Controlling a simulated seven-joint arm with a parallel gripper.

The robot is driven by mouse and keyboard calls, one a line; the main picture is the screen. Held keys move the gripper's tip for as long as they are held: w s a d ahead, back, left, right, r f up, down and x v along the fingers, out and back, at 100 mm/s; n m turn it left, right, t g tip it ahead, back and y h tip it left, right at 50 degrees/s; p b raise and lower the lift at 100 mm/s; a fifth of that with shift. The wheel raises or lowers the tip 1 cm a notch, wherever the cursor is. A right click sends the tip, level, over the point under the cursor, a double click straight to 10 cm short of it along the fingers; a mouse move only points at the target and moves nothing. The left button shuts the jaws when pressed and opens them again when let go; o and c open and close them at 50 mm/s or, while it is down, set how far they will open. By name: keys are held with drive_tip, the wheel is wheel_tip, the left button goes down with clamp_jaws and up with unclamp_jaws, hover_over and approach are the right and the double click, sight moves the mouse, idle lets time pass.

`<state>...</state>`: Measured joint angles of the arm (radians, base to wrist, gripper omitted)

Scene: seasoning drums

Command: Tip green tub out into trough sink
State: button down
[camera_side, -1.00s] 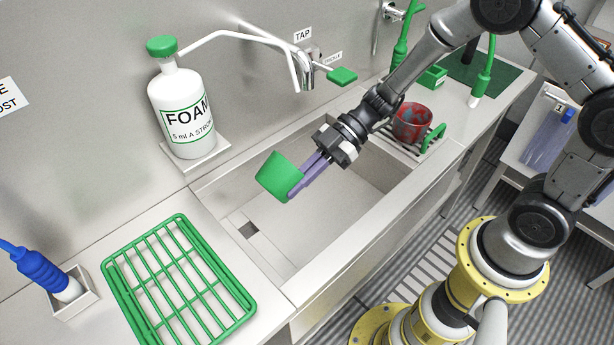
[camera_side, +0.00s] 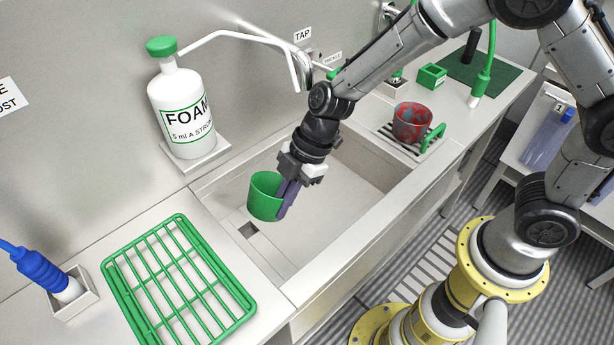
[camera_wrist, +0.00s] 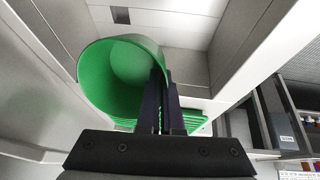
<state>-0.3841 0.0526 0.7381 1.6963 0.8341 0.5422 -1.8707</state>
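The green tub (camera_side: 265,197) is held over the left part of the trough sink (camera_side: 308,232), near its square drain. It stands close to upright with a slight tilt, its mouth facing up. My gripper (camera_side: 286,197) is shut on the right side wall of the tub, at the rim. In the wrist view the fingers (camera_wrist: 162,108) meet the tub's wall at the right, and the tub's inside (camera_wrist: 132,66) shows smooth green with no contents visible. The lower part of the inside is partly hidden by the fingers.
A green rack (camera_side: 180,275) lies on the left counter. The foam bottle (camera_side: 182,110) stands behind the sink, its spout reaching toward the tap. A red-grey mug (camera_side: 411,122) stands on a small rack to the right. The sink basin right of the tub is clear.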

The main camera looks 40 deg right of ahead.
drive_tip(key=shift+a+f+h, duration=0.4)
drive_tip(key=shift+a+h, duration=0.3)
drive_tip(key=shift+h, duration=0.2)
drive_tip(key=shift+a+f+h, duration=0.4)
drive_tip(key=shift+a+h, duration=0.35)
drive_tip(key=shift+h, duration=0.15)
drive_tip(key=shift+a+f+h, duration=0.4)
drive_tip(key=shift+a+h, duration=0.3)
drive_tip(key=shift+h, duration=0.2)
